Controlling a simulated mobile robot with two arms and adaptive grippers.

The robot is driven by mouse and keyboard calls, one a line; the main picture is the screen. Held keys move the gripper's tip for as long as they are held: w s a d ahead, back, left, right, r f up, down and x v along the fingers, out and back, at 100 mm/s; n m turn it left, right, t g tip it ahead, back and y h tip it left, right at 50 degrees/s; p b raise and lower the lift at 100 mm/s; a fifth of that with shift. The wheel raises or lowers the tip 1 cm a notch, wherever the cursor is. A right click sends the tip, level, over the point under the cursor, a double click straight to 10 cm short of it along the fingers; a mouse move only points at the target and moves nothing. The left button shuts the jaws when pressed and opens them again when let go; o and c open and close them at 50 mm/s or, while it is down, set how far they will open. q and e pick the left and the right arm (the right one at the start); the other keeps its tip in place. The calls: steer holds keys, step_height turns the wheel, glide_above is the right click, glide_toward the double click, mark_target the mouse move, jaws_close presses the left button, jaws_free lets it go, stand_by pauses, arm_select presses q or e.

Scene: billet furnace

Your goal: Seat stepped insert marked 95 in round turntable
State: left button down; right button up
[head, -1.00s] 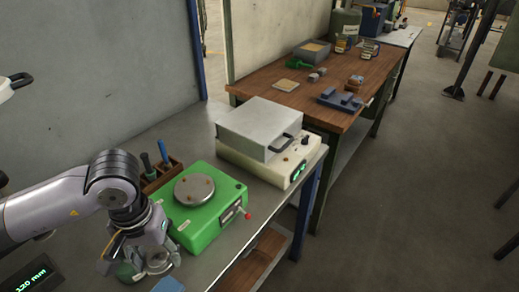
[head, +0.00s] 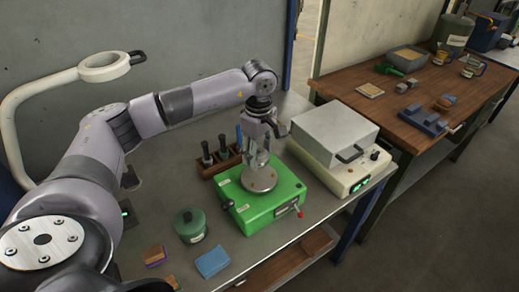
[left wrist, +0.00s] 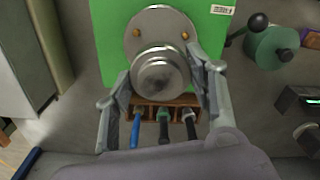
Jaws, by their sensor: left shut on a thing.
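A green box (head: 284,205) stands on the grey bench and carries a round metal turntable (head: 258,184) with small brass studs. My left gripper (head: 262,150) points down over the turntable and is shut on a round, shiny metal stepped insert (left wrist: 160,77). In the left wrist view the fingers sit on both sides of the insert, which overlaps the near part of the turntable plate (left wrist: 150,24). Whether it touches the plate cannot be told. Its 95 mark is not readable. My right gripper is not in view.
A wooden rack (head: 226,163) with several handled tools stands behind the green box. A white-lidded unit (head: 335,133) is to the right.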

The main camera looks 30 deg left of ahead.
mark_target(260, 177)
arm_select(q)
steer(key=shift+d+f+b, duration=0.1)
steer(key=shift+f+b, duration=0.3)
steer(key=shift+f, duration=0.3)
steer(key=shift+f+b, duration=1.05)
steer(key=shift+f, duration=0.9)
steer(key=shift+d+b, duration=0.1)
steer(key=shift+b, duration=0.2)
steer(key=shift+f+b, duration=0.35)
steer(key=shift+f, duration=0.05)
steer(key=c, duration=1)
jaws_free()
